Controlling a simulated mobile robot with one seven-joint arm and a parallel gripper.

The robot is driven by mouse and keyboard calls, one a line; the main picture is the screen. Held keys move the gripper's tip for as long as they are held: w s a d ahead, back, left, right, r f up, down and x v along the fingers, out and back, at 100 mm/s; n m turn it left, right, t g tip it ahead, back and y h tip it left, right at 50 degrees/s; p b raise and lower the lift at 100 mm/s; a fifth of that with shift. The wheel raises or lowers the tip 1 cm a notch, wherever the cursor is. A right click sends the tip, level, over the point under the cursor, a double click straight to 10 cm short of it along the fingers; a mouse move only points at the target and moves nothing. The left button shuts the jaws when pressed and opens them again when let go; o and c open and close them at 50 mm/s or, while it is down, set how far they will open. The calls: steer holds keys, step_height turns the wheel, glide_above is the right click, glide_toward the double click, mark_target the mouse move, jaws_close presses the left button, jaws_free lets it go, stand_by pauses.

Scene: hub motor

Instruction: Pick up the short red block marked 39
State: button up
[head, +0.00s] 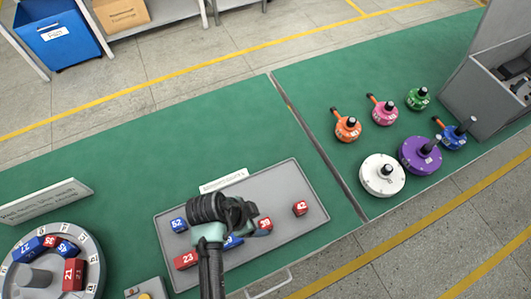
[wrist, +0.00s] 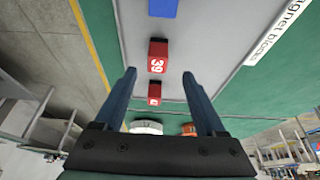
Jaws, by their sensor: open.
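The short red block marked 39 (wrist: 157,51) lies on the grey tray, seen just ahead of and between my finger tips in the wrist view.
The grey tray (head: 310,218) also holds a red block marked 42 (head: 300,208), a red block marked 23 (head: 186,260), a blue block marked 52 (head: 179,225) and a blue block (head: 233,242) partly under my arm. A round dish (head: 92,282) with blocks stands left.

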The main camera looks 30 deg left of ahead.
mark_target(265, 223)
steer(key=shift+d+p+x, duration=0.2)
steer(key=shift+p+x, duration=0.3)
steer(key=shift+x, duration=2.45)
steer(key=shift+s, duration=0.15)
jaws_close()
